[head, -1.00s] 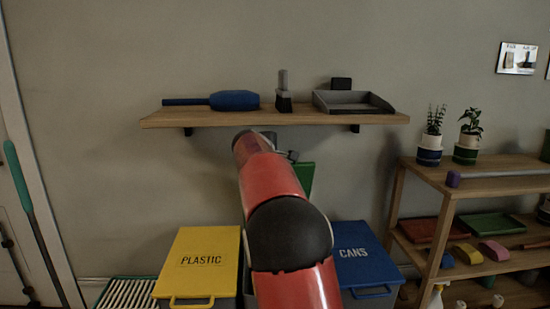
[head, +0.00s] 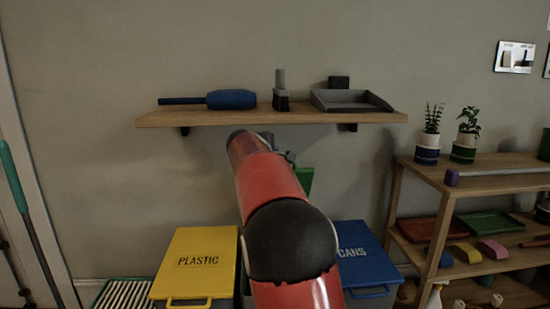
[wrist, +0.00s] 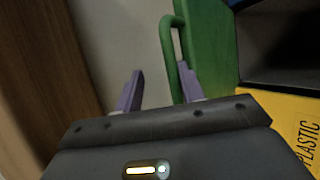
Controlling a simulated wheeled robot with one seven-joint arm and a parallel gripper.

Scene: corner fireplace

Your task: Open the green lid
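The green lid (head: 304,179) stands raised and steep between the yellow and blue bins in the head view, mostly hidden behind my arm. In the wrist view the green lid (wrist: 213,50) fills the top middle, with its green bar handle (wrist: 171,60) on the left side. My gripper (wrist: 160,83) is open, with its two purple-grey fingers apart. The handle bar runs down between the fingers, close to the right one, which appears to sit in the gap between handle and lid. I cannot tell whether they touch.
The yellow PLASTIC bin (head: 196,265) is left and the blue CANS bin (head: 362,259) right, both lids down. A wall shelf (head: 225,118) hangs above my arm. A wooden rack (head: 500,187) with plants stands right. A dark area (wrist: 285,45) lies beside the green lid.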

